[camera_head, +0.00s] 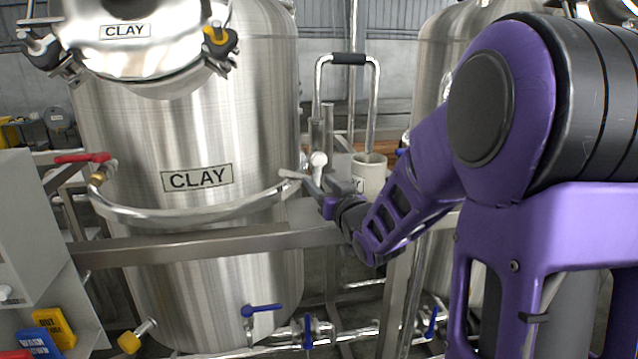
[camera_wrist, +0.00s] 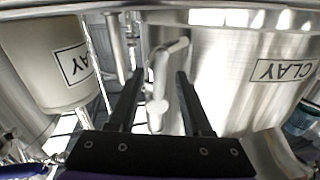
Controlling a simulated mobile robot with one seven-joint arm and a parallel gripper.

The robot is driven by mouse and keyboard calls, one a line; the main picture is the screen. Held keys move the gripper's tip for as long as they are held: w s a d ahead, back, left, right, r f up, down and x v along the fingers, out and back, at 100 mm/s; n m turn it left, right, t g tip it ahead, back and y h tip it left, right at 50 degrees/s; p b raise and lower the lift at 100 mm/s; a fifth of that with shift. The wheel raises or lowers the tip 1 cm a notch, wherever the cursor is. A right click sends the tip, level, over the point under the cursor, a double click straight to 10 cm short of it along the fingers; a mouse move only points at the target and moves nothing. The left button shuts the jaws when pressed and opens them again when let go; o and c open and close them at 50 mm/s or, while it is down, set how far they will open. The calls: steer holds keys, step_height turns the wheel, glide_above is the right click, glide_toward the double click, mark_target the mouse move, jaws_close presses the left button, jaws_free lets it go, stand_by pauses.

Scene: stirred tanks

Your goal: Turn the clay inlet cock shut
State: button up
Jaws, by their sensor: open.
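The steel clay tank (camera_head: 200,257), labelled CLAY, stands left of centre in the head view, and its wall also shows in the wrist view (camera_wrist: 235,95). A pale cock with a lever handle (camera_wrist: 158,80) is at the tank's right side, between my gripper's fingers in the wrist view. In the head view its pale knob (camera_head: 319,160) shows by the fingertips. My gripper (camera_head: 308,180) is open, with one finger on each side of the cock in the wrist view (camera_wrist: 160,78). I cannot tell whether either finger touches it. I see no label naming the cock.
A red-handled cock (camera_head: 83,158) is on the tank's left. A blue-handled valve (camera_head: 262,310) is low in front. A steel rail (camera_head: 200,246) crosses before the tank. A pale labelled pot (camera_head: 370,175) stands behind my gripper, and a tall steel handle frame (camera_head: 348,60) rises there.

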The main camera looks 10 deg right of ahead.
steer(key=shift+c, duration=0.3)
jaws_close()
stand_by(1.1)
